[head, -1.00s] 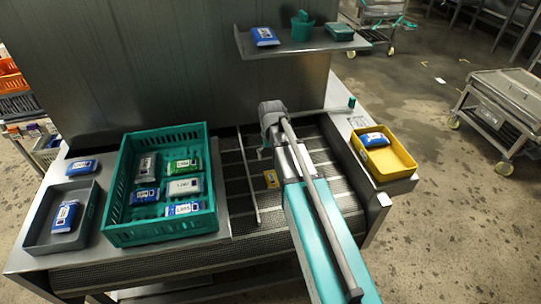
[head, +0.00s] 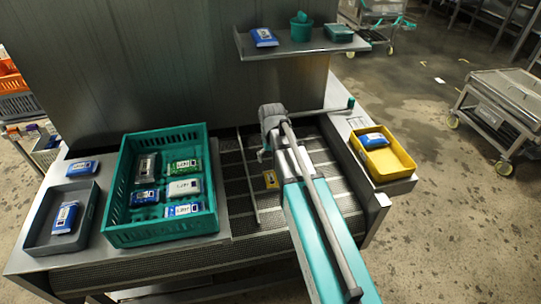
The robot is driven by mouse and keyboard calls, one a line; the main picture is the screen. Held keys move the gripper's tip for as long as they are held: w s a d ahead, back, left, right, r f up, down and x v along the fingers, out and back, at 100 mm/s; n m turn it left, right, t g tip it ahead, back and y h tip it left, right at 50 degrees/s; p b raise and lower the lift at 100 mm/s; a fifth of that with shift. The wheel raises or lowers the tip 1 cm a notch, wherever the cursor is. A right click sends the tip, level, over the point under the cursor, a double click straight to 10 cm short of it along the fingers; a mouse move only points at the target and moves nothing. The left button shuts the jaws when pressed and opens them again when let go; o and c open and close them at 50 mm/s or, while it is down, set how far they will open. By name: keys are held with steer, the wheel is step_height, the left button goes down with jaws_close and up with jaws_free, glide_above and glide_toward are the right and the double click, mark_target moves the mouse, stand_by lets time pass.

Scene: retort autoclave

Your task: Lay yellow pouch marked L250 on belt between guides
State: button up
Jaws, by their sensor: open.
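My arm covers the belt to the right of the pouch, so the other guide is not clearly seen. My gripper (head: 262,154) is open, beyond the pouch in the picture and apart from it. Nothing shows between its fingers, though they are small and partly hidden by my arm.
A teal crate (head: 113,190) with several pouches stands left of the belt, beside a grey tray (head: 91,211) with a blue pouch. A yellow tray (head: 403,157) with a blue pouch stands at the right. A shelf (head: 262,50) hangs above the belt's back.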

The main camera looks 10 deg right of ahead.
steer(key=s, duration=1.4)
steer(key=shift+s+a, duration=0.15)
steer(key=shift+s, duration=0.1)
steer(key=shift+r, duration=0.1)
step_height(320, 180, up, 6)
steer(key=p, duration=0.6)
steer(key=shift+r+p, duration=0.2)
steer(key=shift+p, duration=0.1)
